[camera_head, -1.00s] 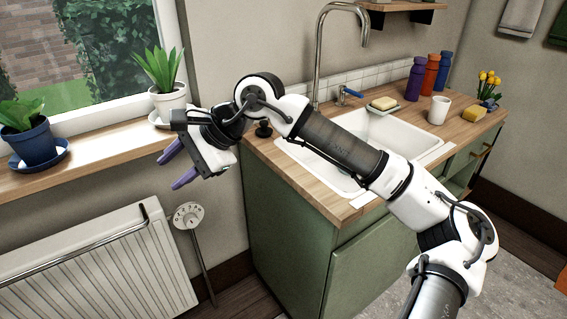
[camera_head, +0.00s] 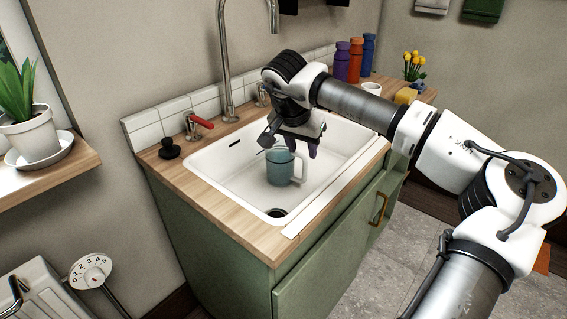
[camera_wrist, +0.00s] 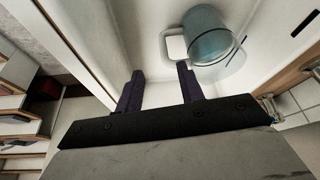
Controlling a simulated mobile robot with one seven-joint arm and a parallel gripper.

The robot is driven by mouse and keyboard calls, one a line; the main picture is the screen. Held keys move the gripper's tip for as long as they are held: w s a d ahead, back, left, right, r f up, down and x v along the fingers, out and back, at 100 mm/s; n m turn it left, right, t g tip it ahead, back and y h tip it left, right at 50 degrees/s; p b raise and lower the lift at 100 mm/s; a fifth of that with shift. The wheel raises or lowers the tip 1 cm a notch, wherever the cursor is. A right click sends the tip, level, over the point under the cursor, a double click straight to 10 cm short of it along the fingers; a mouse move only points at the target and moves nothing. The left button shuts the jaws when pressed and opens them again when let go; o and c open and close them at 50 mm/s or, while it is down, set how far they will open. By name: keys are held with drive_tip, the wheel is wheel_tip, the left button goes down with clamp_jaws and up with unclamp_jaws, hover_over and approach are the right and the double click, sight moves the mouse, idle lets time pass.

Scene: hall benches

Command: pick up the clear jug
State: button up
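The clear jug (camera_head: 281,170), bluish and see-through with a pale handle, stands in the white sink (camera_head: 222,180). In the wrist view the jug (camera_wrist: 208,42) is at the top, its handle (camera_wrist: 174,47) turned toward my fingers. My gripper (camera_head: 298,146) is over the sink, just above and beside the jug in the head view. In the wrist view my gripper (camera_wrist: 160,70) shows two purple fingers apart with nothing between them. The handle lies just beyond the right finger's tip; whether they touch is unclear.
A curved tap (camera_head: 224,60) and a red-handled valve (camera_head: 196,123) stand behind the sink, with a black knob-like object (camera_head: 169,149) to their left. Bottles (camera_head: 355,60), a white mug (camera_head: 371,89) and a yellow sponge (camera_head: 405,96) are on the counter at right.

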sight(304, 166)
drive_tip(key=x, duration=0.9)
drive_tip(key=shift+w+a+f, duration=0.15)
drive_tip(key=shift+a+f, duration=0.1)
drive_tip(key=shift+a, duration=0.05)
clamp_jaws()
drive_tip(key=shift+r, duration=0.1)
